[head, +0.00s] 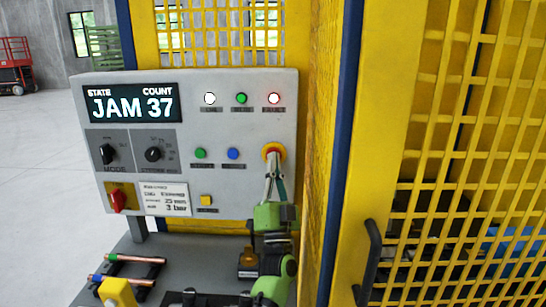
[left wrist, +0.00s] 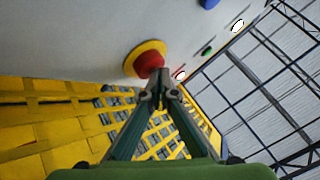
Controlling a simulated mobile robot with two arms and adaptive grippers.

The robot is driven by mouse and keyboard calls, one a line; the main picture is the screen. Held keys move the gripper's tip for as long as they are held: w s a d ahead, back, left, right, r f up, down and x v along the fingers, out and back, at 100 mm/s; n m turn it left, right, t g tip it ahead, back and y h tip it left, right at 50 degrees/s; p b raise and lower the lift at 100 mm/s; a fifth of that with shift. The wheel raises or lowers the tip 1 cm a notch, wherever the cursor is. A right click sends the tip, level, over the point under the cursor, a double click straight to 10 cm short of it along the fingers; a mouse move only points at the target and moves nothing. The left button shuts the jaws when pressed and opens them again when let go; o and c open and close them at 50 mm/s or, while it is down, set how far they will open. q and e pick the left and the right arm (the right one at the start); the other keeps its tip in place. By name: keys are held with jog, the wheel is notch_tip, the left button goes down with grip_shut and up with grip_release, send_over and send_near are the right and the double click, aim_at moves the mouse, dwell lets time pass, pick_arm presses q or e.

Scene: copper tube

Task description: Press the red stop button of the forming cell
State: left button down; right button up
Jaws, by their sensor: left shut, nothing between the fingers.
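The red stop button (head: 274,149) sits on a yellow ring at the right side of the grey control panel (head: 228,190). It also shows in the left wrist view as a red mushroom head (left wrist: 148,62) on its yellow ring. My left gripper (head: 272,160) is shut and empty, its fingertips at the button's lower edge in the head view. In the left wrist view the fingertips (left wrist: 160,90) overlap the button's lower right edge. I cannot tell whether they touch it. The display (head: 131,103) reads JAM 37. My right gripper is not in view.
A red indicator lamp (head: 274,98) glows above the button, beside a green lamp (head: 242,98). Green (head: 201,153) and blue (head: 233,154) buttons sit left of it. Yellow mesh guarding (head: 455,110) stands close on the right. Copper tubes (head: 126,281) lie on a rack below.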

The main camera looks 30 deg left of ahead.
pick_arm(q)
jog(key=s+d+p, duration=0.2)
jog(key=s, duration=0.1)
jog(key=s+p, duration=0.1)
jog(key=shift+s+d+f, duration=0.25)
jog(key=shift+s+d, duration=0.15)
